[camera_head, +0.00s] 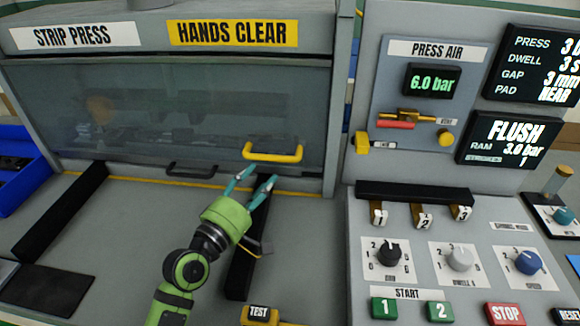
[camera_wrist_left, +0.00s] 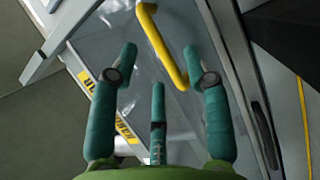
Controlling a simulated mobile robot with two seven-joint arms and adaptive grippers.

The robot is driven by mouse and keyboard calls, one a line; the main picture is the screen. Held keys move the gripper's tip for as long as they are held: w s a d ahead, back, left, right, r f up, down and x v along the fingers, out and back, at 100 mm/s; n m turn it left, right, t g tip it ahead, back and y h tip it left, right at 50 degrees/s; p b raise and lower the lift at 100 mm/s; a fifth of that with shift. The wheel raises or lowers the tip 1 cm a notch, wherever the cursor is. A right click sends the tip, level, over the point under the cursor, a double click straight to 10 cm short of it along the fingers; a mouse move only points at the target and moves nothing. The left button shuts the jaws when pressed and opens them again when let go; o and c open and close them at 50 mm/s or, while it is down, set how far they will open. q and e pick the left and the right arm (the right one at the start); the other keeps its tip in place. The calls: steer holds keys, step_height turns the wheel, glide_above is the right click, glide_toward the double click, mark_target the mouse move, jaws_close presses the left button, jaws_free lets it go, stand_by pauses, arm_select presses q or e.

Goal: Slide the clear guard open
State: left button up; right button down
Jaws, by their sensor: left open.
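The clear guard (camera_head: 150,105) is a see-through panel across the front of the strip press, and it is down over the opening. Its yellow handle (camera_head: 273,157) is a bar at the guard's lower right. My left gripper (camera_head: 256,178) is open and empty, just below and in front of the handle, with its teal fingers pointing toward it. In the left wrist view the yellow handle (camera_wrist_left: 163,45) lies ahead of the fingers, between them and near their tips; the gripper (camera_wrist_left: 162,65) looks apart from it. My right gripper is not in view.
A black handle (camera_head: 190,172) sits left of the yellow one. Black rails (camera_head: 62,212) run along the grey bench. A control panel with knobs and START and STOP (camera_head: 506,314) buttons stands at the right. A blue bin (camera_head: 22,180) is at the far left.

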mark_target(274, 159)
arm_select(q)
steer(key=shift+w+d+n+t, duration=0.1)
steer(key=shift+w+n+t, duration=0.2)
steer(key=shift+w, duration=0.2)
steer(key=shift+w+d+r, duration=0.1)
steer(key=shift+w+r, duration=0.05)
steer(key=shift+r, duration=0.05)
steer(key=x, duration=0.5)
steer(key=shift+w+r, duration=0.1)
steer(key=shift+r, duration=0.15)
steer(key=shift+w+d, duration=0.35)
steer(key=shift+w, duration=0.1)
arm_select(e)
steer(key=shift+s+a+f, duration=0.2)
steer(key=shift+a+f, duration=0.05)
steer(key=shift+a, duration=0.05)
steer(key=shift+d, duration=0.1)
arm_select(q)
jaws_close()
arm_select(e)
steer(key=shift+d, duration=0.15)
